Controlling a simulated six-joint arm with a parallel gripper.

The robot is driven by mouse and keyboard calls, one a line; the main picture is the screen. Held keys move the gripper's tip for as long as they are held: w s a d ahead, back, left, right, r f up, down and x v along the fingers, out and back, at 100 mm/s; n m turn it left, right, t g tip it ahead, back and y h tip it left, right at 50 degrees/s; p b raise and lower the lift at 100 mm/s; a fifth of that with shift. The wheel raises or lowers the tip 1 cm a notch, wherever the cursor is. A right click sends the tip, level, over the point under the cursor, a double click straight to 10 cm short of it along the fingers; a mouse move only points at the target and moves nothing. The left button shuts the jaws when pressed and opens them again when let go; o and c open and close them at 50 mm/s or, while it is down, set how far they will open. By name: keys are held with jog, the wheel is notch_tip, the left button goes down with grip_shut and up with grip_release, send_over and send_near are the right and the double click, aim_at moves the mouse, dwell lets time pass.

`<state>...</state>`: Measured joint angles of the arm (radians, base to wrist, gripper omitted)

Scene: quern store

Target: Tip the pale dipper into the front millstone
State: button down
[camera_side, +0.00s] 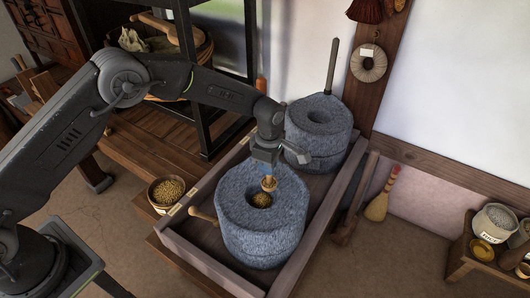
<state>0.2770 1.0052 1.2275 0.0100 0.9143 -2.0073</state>
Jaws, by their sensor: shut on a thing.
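The front millstone (283,227) is a grey-blue stone quern standing in a wooden tray. A hole in its top holds brownish grain (260,200). My gripper (268,170) is above the stone, pointing down and shut on the pale dipper (269,184). The dipper is a small wooden cup, just above and slightly right of the hole. It seems close to the stone's top; whether it touches is unclear. The gripper hides its handle. The dipper's tilt and contents are too small to tell.
A second millstone (307,147) with an upright handle stands behind. The wooden tray (192,262) has raised walls around both stones. A bowl of grain (166,194) sits left of the tray. A brush (379,204) leans at the right. Pots (494,219) stand on a low shelf.

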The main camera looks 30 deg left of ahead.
jog(key=shift+a+f, duration=0.1)
jog(key=shift+f, duration=0.4)
jog(key=shift+s+a+f+t+h, duration=0.3)
jog(key=shift+a+t+h, duration=0.1)
jog(key=shift+h, duration=0.2)
jog(key=shift+s+a+f+t+h, duration=0.2)
jog(key=shift+a+f+t+h, duration=0.15)
jog(key=shift+h, duration=0.25)
jog(key=shift+s+a+f+t+h, duration=0.4)
jog(key=shift+a+f+t+h, duration=0.3)
jog(key=shift+h, duration=0.5)
jog(key=shift+s+a+f+t+h, duration=0.55)
jog(key=shift+a+f+h, duration=0.25)
jog(key=shift+h, duration=0.4)
jog(key=shift+s+a+f+t+h, duration=0.3)
jog(key=shift+a+f+t+h, duration=0.4)
jog(key=shift+h, duration=0.5)
jog(key=shift+r, duration=0.1)
